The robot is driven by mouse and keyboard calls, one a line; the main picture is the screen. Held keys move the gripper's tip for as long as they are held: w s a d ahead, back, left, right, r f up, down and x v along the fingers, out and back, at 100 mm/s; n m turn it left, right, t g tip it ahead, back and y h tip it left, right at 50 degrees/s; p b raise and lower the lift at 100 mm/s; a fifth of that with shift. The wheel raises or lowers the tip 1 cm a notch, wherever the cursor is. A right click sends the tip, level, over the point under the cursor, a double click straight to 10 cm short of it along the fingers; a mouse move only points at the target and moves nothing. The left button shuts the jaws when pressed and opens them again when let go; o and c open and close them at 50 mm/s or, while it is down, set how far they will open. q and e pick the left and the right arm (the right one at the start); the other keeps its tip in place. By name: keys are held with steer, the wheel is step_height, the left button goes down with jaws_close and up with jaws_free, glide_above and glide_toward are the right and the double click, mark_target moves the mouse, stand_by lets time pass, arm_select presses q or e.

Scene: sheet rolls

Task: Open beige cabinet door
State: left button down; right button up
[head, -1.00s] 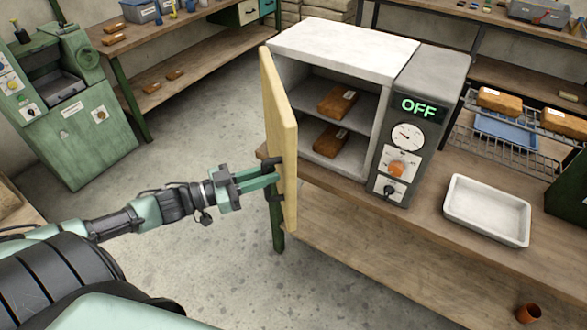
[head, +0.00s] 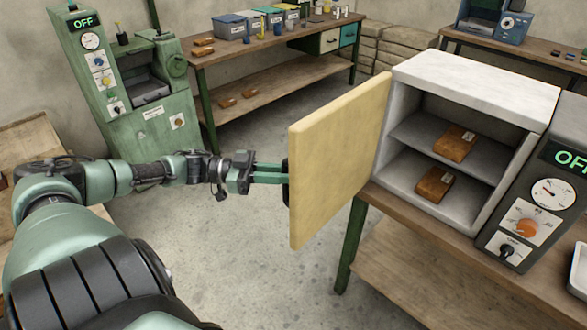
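The beige cabinet door (head: 342,160) stands wide open, swung out to the left of the white cabinet (head: 475,85) on the wooden bench. Inside the cabinet, one brown block (head: 455,145) lies on the upper shelf and another (head: 434,187) on the floor below. My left gripper (head: 284,176) reaches in from the left to the door's free edge. Its fingers meet the dark handle, which is mostly hidden behind the door, so I cannot tell whether they are closed on it. My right gripper is not in view.
A grey control panel (head: 530,215) reading OFF adjoins the cabinet's right side. A green machine (head: 135,90) stands at the back left. A long workbench (head: 275,52) with bins runs behind. Grey floor is clear below the door.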

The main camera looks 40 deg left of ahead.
arm_select(q)
steer(key=a, duration=0.1)
steer(key=a+b, duration=0.1)
steer(key=a, duration=0.1)
steer(key=shift+w+a, duration=0.15)
steer(key=shift+w, duration=0.2)
steer(key=c, duration=1.4)
jaws_free()
steer(key=shift+w, duration=0.15)
steer(key=shift+o, duration=0.2)
steer(key=v, duration=0.7)
steer(key=shift+s+a, duration=0.25)
steer(key=shift+f, duration=0.15)
